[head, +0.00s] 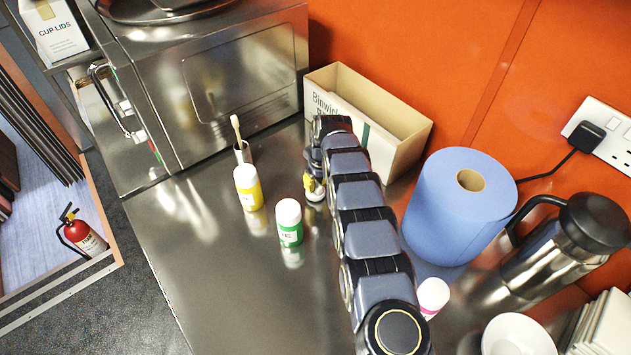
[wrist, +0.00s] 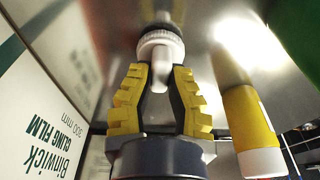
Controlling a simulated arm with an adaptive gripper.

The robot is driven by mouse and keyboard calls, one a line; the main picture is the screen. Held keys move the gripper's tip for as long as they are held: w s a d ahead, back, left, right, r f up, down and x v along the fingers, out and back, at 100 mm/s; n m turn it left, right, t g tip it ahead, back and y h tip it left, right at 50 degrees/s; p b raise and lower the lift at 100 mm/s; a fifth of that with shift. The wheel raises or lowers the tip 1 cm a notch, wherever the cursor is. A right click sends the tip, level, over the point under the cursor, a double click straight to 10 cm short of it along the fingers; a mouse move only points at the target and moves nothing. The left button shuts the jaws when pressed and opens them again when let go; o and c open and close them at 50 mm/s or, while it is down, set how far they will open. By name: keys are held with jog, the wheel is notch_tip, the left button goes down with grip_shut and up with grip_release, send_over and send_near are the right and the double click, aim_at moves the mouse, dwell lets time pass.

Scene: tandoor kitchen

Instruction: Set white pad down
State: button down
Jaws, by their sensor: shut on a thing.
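The white pad (wrist: 160,42) is a small round white piece with a stem between the yellow fingertips of my gripper (wrist: 158,80). My gripper is shut on the stem. In the head view my gripper (head: 315,184) is beyond my arm, low over the steel counter, and part of the white pad (head: 316,197) shows below the yellow fingers. The rest is hidden by my arm. The pad is very close to the counter (head: 200,285); I cannot tell whether it touches.
A cling film box (head: 410,135) stands right behind my gripper. A blue paper roll (head: 450,215) and a flask (head: 545,260) are right. The front-left counter is clear.

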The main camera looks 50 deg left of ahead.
aim_at(321, 187)
jog(key=shift+f, duration=0.15)
jog(key=c, duration=1.2)
grip_release()
jog(key=shift+o, duration=0.2)
notch_tip(321, 187, up, 12)
jog(key=d, duration=0.1)
jog(key=shift+d, duration=0.4)
jog(key=shift+d, duration=0.1)
